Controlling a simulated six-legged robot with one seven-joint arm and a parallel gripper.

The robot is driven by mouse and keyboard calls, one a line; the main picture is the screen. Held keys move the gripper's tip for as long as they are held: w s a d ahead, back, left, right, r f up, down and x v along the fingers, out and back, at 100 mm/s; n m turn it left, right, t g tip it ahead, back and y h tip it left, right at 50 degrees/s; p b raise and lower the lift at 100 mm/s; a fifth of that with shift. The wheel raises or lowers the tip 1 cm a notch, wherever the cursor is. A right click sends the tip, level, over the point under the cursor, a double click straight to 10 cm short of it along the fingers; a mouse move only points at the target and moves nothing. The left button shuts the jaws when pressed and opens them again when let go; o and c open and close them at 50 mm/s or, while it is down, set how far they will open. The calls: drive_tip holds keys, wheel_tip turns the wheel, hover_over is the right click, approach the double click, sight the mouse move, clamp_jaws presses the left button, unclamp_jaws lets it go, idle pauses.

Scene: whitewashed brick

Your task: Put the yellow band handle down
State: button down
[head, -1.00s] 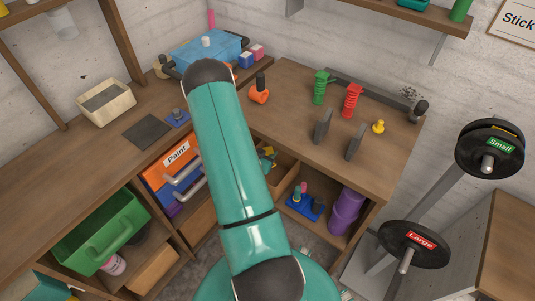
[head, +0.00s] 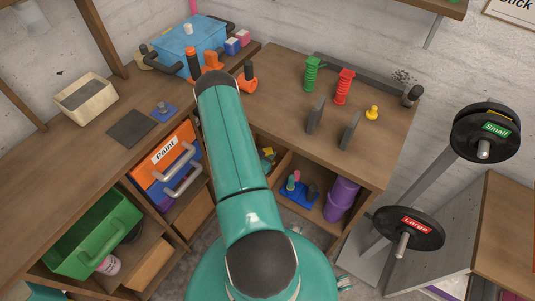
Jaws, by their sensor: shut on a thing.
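My teal arm rises from the bottom centre, and its black joint hides part of the bench. My gripper is not visible; the rest of the arm is hidden behind the upper link. I cannot make out the yellow band handle for certain. A small yellow and teal patch (head: 267,155) shows just right of my arm, at the open shelf under the bench, too small and covered to identify. A small yellow knob-shaped thing (head: 372,113) stands on the right part of the wooden bench (head: 285,95).
Green (head: 311,75) and red (head: 343,87) spring grips stand on the bench, with grey uprights (head: 315,116) in front. A blue box (head: 190,45) is at the back corner. A green bin (head: 92,235) sits below left. Weight plates (head: 408,228) stand right. The left bench has free room.

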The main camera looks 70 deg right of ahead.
drive_tip(key=shift+f, duration=0.5)
drive_tip(key=shift+f, duration=0.2)
drive_tip(key=shift+f, duration=0.25)
